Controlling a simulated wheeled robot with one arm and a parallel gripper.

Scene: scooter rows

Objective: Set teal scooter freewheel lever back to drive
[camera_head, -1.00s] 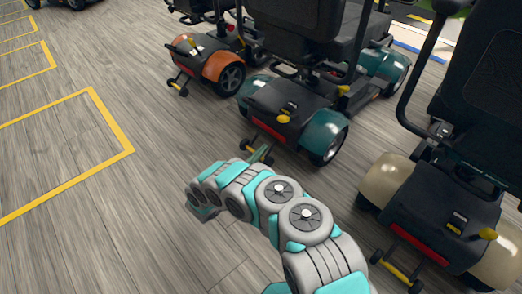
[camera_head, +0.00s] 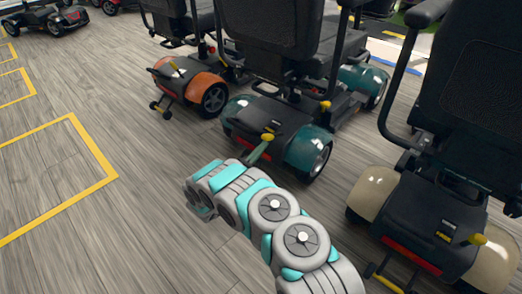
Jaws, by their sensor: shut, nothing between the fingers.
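The teal scooter (camera_head: 308,150) stands in the middle, its black rear deck towards me. A small yellow part (camera_head: 269,128) shows on that deck, and a yellow knob (camera_head: 325,105) stands at its right, by the seat post. I cannot tell how the freewheel lever is set. My arm reaches from the lower right, and a slim greenish end piece, which looks like my gripper (camera_head: 265,141), shows beyond it. It overlaps the teal scooter's rear edge just below the small yellow part; contact cannot be told. It looks shut and empty.
An orange scooter (camera_head: 181,82) stands at the left of the teal one, and a beige scooter (camera_head: 372,193) is close at the right. Another scooter (camera_head: 45,25) is far left. Open wood-look floor (camera_head: 110,225) with yellow bay lines (camera_head: 95,150) lies to the left.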

